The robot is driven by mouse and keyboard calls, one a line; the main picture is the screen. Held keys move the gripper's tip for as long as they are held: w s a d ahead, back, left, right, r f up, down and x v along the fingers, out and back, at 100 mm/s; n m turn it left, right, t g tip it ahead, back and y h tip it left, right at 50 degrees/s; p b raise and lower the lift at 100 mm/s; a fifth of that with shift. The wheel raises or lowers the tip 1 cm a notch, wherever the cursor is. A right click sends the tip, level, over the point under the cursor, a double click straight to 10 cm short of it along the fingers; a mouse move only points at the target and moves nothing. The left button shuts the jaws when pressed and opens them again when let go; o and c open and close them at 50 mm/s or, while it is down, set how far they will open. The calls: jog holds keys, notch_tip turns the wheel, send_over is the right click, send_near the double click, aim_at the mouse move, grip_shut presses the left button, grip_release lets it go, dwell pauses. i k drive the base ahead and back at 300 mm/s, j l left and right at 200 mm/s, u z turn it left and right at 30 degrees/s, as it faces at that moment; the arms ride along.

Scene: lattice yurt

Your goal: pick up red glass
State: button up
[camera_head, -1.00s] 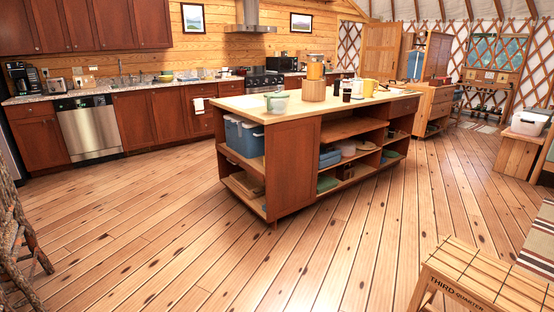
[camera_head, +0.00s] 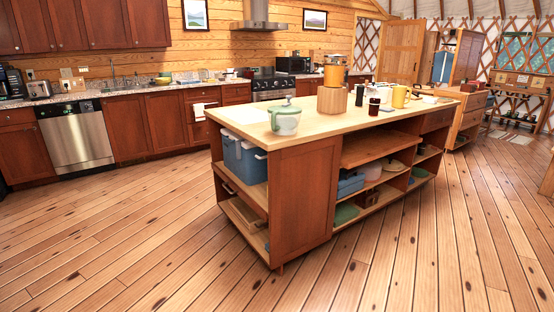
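A small dark reddish cup (camera_head: 374,107), possibly the red glass, stands on the light wooden top of the kitchen island (camera_head: 300,131). It is too small to tell if it is glass. A darker, nearly black cup (camera_head: 360,95) stands just behind and left of it. A yellow mug (camera_head: 399,97) is to its right. My gripper does not show in the head view.
A green-and-white lidded pot (camera_head: 285,121) and a wooden block (camera_head: 332,100) bearing an orange container (camera_head: 334,77) stand on the island's left half. Open shelves below hold a blue bin (camera_head: 244,160). The plank floor in front is clear.

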aim_at(374, 103)
jog(key=i+j+u, duration=0.1)
jog(key=i+u, duration=0.2)
jog(key=i, duration=1.55)
jog(key=i+l+z, duration=0.15)
jog(key=i+z, duration=1.1)
jog(key=i+j+z, duration=0.25)
jog(key=z, duration=0.15)
jog(key=i+z, duration=0.25)
jog(key=i+j+z, duration=0.15)
jog(key=i+z, duration=0.15)
jog(key=i, duration=0.1)
